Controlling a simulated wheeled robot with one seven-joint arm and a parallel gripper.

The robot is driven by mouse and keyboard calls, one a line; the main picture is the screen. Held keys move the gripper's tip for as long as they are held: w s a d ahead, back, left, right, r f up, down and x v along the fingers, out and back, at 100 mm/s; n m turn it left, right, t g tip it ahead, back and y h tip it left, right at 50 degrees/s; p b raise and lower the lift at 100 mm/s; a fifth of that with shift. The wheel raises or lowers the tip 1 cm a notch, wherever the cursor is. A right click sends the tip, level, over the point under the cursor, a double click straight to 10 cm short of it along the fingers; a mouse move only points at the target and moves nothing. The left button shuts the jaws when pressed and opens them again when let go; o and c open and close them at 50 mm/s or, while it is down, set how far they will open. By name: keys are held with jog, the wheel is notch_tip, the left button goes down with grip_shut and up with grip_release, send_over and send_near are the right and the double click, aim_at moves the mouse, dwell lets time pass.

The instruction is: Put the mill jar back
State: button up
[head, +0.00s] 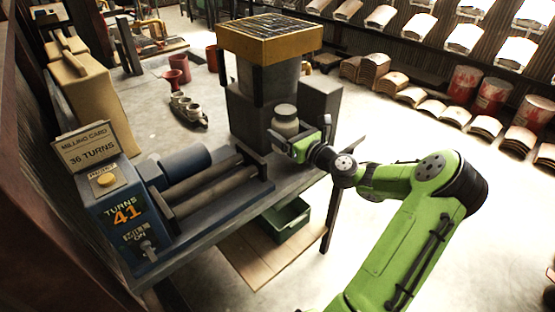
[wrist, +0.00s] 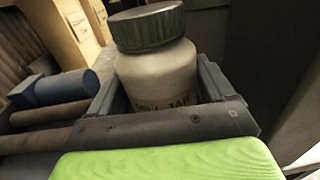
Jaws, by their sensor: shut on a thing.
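The mill jar (head: 286,128) is a pale, round jar with a grey-green ridged lid, and it is upright. My gripper (head: 300,143) is shut on it, with a dark finger on each side. In the wrist view the jar (wrist: 155,75) fills the gripper, with part of its label hidden behind the dark palm. The jar mill's rollers (head: 208,188) lie bare on the bench, left of the jar. The mill's control box (head: 122,215) shows TURNS 41 and a MILL ON label. The milling card (head: 87,148) reads 36 TURNS. I cannot tell whether the jar touches the bench.
A dark column with a yellow-framed grate (head: 270,38) stands close behind the jar. A blue cylinder (head: 181,165) lies behind the rollers. A green crate (head: 288,220) sits below the bench (head: 235,218). Red drums (head: 492,98) and stacked tiles line the far right.

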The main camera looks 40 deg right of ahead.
notch_tip(320, 180, down, 4)
jog(key=shift+s+f+b, duration=0.1)
jog(key=shift+s+b, duration=0.05)
jog(key=shift+b, duration=0.65)
notch_tip(320, 180, down, 4)
jog(key=shift+f+b, duration=0.2)
jog(key=shift+b, duration=0.9)
jog(key=o, duration=1.7)
jog(key=s+p, duration=0.2)
jog(key=s, duration=1)
jog(key=shift+a, duration=0.1)
